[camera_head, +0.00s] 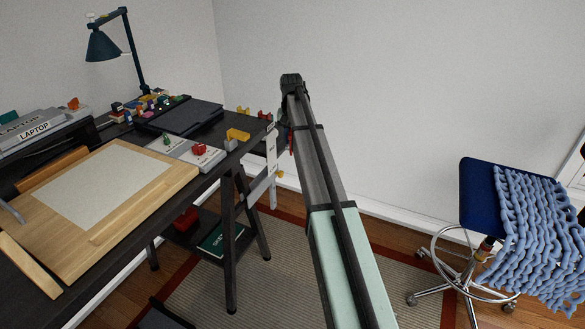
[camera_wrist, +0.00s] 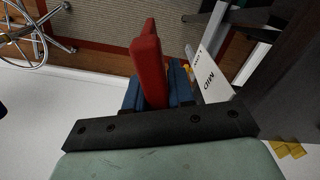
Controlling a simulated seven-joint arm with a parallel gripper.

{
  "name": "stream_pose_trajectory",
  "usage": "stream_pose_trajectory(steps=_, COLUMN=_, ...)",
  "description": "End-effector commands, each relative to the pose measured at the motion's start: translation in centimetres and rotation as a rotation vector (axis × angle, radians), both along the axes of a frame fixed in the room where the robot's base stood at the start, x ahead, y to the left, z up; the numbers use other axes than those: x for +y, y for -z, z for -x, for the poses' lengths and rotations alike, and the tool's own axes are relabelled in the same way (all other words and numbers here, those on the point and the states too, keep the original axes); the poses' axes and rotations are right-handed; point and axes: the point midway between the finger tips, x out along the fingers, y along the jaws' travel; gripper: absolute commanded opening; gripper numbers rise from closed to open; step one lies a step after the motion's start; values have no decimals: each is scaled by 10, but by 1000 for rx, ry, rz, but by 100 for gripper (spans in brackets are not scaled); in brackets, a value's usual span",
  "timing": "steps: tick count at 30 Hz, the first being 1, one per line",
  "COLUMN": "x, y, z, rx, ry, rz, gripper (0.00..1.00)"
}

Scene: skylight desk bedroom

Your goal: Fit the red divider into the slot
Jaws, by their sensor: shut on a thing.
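The red divider (camera_wrist: 150,62) is held between the blue fingers of my gripper (camera_wrist: 158,95) in the wrist view. It sticks out beyond the fingertips, clear of the floor. In the head view only a thin red sliver (camera_head: 291,144) shows beside my arm, which hides the gripper. A white plate lettered MID (camera_wrist: 216,62) is just right of the divider in the wrist view, apart from it. White plates (camera_head: 271,152) also hang at the desk's right end in the head view. I cannot make out the slot itself.
The dark desk (camera_head: 222,158) carries a wooden board (camera_head: 150,205), a dark flat case (camera_head: 180,117), a lamp (camera_head: 104,45) and small coloured items. A blue swivel chair (camera_head: 478,190) with a knitted throw stands at right. Bare wall lies behind my arm.

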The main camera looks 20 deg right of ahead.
Motion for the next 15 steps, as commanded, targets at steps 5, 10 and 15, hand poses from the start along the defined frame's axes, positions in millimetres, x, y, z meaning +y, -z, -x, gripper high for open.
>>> stream_pose_trajectory(steps=5, x=-6, y=-57, z=-59, rx=-3, ry=62, rz=0, gripper=0)
stream_pose_trajectory(steps=10, x=20, y=-103, z=-100, rx=-1, ry=75, rz=-1, gripper=0)
stream_pose_trajectory(steps=15, x=75, y=-128, z=-128, rx=-1, ry=25, rz=0, gripper=0)
